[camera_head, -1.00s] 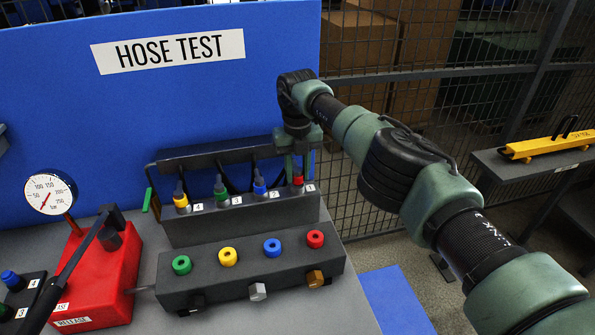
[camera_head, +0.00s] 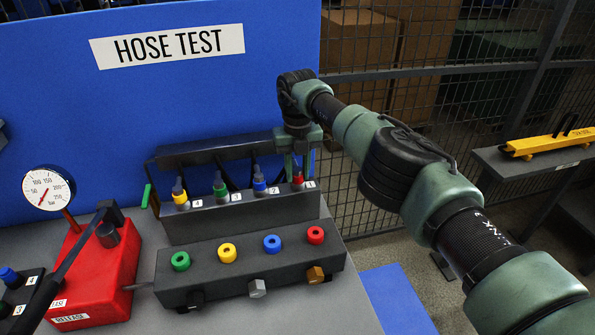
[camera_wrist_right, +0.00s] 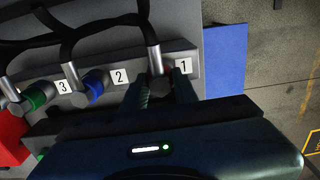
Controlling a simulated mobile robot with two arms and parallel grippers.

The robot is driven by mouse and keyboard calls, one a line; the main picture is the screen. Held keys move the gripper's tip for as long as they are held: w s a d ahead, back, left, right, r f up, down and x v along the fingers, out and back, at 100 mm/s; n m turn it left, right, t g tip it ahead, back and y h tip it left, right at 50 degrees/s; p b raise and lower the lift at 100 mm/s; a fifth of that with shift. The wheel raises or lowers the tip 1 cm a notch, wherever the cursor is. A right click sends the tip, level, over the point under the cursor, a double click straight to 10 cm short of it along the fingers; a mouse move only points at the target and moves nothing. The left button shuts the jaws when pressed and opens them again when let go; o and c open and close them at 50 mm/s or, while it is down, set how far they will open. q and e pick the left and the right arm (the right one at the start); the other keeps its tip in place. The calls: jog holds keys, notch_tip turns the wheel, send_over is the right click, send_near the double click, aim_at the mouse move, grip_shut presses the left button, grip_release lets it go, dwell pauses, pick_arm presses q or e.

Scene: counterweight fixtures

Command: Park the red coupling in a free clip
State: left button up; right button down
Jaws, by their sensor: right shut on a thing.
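The red coupling (camera_head: 298,180) sits at the position labelled 1, at the right end of the rear dark block (camera_head: 240,218). My right gripper (camera_head: 297,168) is shut on it from above and behind. In the right wrist view, the coupling (camera_wrist_right: 166,72) shows between the two fingers (camera_wrist_right: 160,88), with its grey stem rising past them. Yellow (camera_head: 181,200), green (camera_head: 220,190) and blue (camera_head: 259,184) couplings stand in the same block at the other labels. My left gripper is not in view.
A front block (camera_head: 250,270) carries green, yellow, blue and red rings. A red pump (camera_head: 105,275) with a lever and gauge (camera_head: 48,189) stands at left. A dark block with a blue-topped part (camera_head: 10,276) is at the far left edge. A blue panel (camera_head: 200,100) rises behind.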

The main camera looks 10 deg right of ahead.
aim_at(298, 169)
jog(key=shift+f, duration=0.15)
jog(key=c, duration=1)
grip_release()
jog(key=shift+r, duration=0.2)
jog(key=shift+r+p, duration=3.25)
jog(key=shift+r, duration=1.65)
jog(key=shift+f, duration=0.15)
